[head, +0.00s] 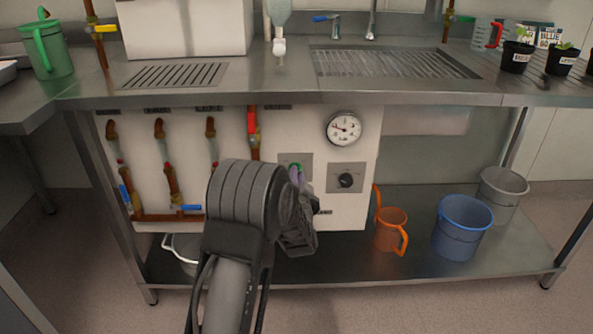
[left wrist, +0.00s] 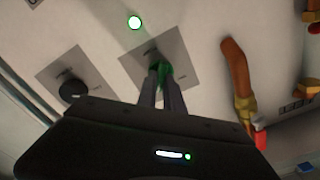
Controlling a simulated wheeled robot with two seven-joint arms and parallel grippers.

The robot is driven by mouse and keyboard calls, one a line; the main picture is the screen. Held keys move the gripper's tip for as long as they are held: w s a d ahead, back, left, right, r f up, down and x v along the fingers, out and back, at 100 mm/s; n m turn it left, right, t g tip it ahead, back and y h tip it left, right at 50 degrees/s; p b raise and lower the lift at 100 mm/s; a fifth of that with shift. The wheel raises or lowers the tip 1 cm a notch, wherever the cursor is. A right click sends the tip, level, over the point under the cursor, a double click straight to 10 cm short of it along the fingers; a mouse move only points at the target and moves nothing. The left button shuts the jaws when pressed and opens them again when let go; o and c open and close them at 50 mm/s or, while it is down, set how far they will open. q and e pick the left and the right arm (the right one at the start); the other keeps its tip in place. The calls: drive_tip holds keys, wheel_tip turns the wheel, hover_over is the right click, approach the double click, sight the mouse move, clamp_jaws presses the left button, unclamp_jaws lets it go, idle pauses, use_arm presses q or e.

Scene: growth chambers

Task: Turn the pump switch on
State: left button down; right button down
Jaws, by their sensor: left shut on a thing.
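The pump switch is a small green handle (left wrist: 165,72) on a grey square plate (left wrist: 172,50), which also shows in the head view (head: 284,160) on the white panel under the sink bench. My left gripper (head: 297,178) reaches the panel there. In the left wrist view its two fingers (left wrist: 162,84) are shut on the green handle, and they hide part of it. The handle's exact angle is hard to tell. My right gripper is not in view.
A black knob (head: 345,180) on its own plate and a pressure gauge (head: 343,129) are right of the switch. Copper pipes (head: 171,185) with valves are on the left. An orange can (head: 391,230) and a blue bucket (head: 461,232) stand on the lower shelf.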

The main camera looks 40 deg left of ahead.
use_arm(q)
drive_tip(key=shift+m, duration=0.5)
drive_tip(key=shift+f, duration=0.1)
drive_tip(key=c, duration=1.5)
unclamp_jaws()
drive_tip(key=shift+p, duration=0.3)
drive_tip(key=p+v, duration=0.1)
drive_tip(key=v, duration=0.6)
drive_tip(key=shift+s+d+p, duration=0.3)
drive_tip(key=shift+p, duration=0.05)
